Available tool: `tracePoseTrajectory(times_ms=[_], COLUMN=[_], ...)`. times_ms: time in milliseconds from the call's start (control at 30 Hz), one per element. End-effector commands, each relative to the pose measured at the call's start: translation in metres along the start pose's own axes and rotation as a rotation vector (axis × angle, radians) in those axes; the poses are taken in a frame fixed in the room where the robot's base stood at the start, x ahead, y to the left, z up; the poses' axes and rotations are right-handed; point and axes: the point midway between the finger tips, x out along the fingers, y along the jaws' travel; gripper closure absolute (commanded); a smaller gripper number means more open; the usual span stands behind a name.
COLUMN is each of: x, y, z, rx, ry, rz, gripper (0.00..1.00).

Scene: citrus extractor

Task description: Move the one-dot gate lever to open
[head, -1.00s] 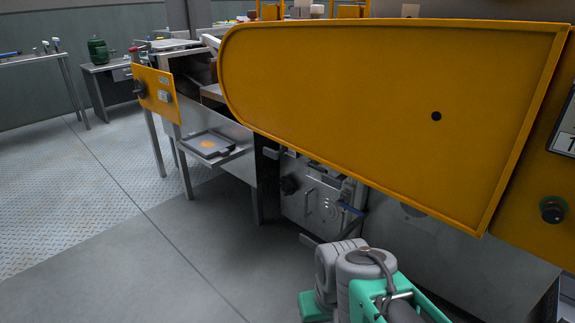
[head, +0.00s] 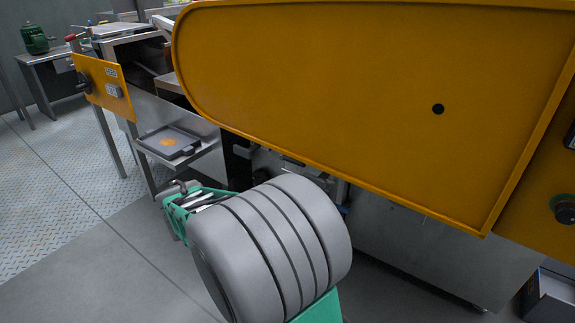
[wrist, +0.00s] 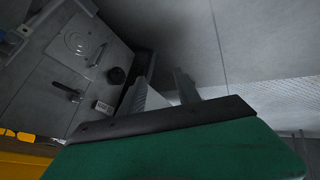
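A grey metal panel (wrist: 75,65) on the machine fills the left of the wrist view, tilted. In the head view my arm hides most of this panel. My gripper (wrist: 160,76) is empty, its two fingers apart, beside the panel and touching nothing visible.
A large yellow guard (head: 350,100) overhangs the panel. A tray (head: 169,142) sits on a low shelf to the left, below a yellow control box (head: 103,86). Open floor (head: 75,250) lies at the left. A dark box (head: 550,300) stands at the lower right.

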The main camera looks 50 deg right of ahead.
Motion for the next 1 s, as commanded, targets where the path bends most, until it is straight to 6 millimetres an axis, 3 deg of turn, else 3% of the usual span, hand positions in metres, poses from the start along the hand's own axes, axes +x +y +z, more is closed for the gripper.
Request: tracePoseTrajectory(times_ms=[33,100,167,200,300,400,500,633,1000], x=[0.038,0.080,0.110,0.128,0.162,0.183,0.195,0.201,0.226], y=[0.040,0.101,0.153,0.186,0.256,0.297,0.314,0.319,0.364], z=[-0.018,-0.040,-0.048,-0.049,-0.038,-0.016,0.003,0.014,-0.015], rx=[-0.015,-0.066,-0.134,-0.191,-0.369,-0.564,-0.722,-0.825,-0.829], ry=[0.041,0.113,0.157,0.177,0.202,0.198,0.186,0.179,0.179], rz=[0.111,0.286,0.442,0.548,0.799,0.997,1.122,1.191,1.200], gripper=[0.61,0.61,0.61,0.61,0.61,0.61,0.61,0.61,0.61])
